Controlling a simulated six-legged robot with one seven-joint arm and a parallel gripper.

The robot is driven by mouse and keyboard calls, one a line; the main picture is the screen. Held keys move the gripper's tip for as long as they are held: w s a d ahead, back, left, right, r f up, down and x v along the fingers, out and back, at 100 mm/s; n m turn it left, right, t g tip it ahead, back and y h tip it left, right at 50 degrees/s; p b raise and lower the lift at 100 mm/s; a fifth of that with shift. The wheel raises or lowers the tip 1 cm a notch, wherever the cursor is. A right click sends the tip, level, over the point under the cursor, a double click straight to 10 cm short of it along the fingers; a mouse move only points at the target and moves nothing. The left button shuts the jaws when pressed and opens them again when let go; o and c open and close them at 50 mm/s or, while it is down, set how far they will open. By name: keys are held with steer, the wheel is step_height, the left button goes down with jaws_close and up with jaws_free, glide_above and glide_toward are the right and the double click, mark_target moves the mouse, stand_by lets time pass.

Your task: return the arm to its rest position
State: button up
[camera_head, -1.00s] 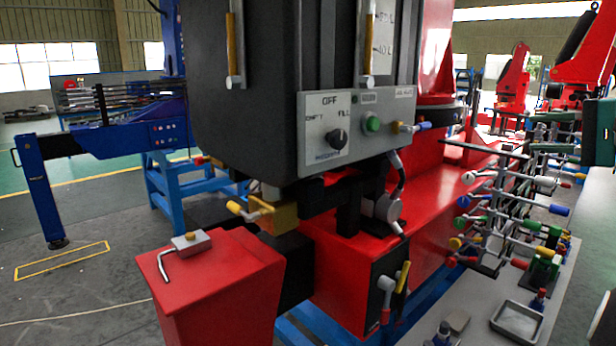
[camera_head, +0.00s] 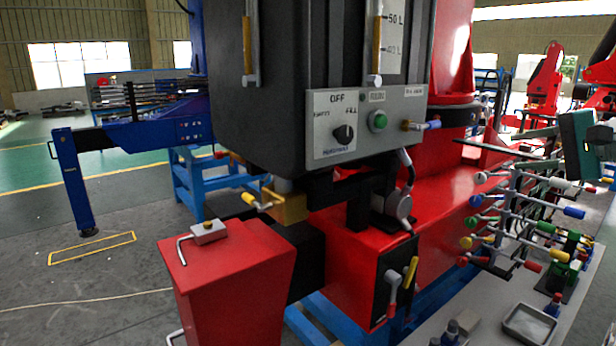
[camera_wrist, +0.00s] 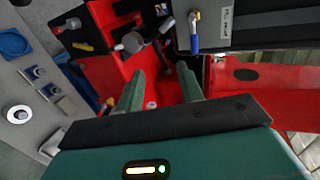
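My gripper (camera_wrist: 163,88) shows in the wrist view with its two green fingers spread apart and nothing between them.
A grey control box (camera_head: 365,125) with a knob and green button hangs in the middle. A red pedestal (camera_head: 230,280) stands front left. Coloured valve handles (camera_head: 490,225) crowd the right, above a bench with a metal tray (camera_head: 530,322). Open floor lies left.

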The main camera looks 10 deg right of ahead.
steer(key=s+a+f+n+g+h, duration=0.25)
steer(key=a+f, duration=0.45)
steer(key=a, duration=0.4)
steer(key=s+a+f+n+g+h, duration=0.1)
steer(key=s+a+f+n+g, duration=0.15)
steer(key=a+f, duration=0.6)
steer(key=s+a+f+n+g+h, duration=0.1)
steer(key=s+a+f+n+h, duration=0.3)
steer(key=s+a+f, duration=0.7)
step_height(320, 180, down, 3)
steer(key=s+n, duration=0.2)
steer(key=shift+s+a+n, duration=0.15)
steer(key=shift+s+n, duration=0.1)
steer(key=shift+n, duration=0.15)
steer(key=shift+f, duration=0.1)
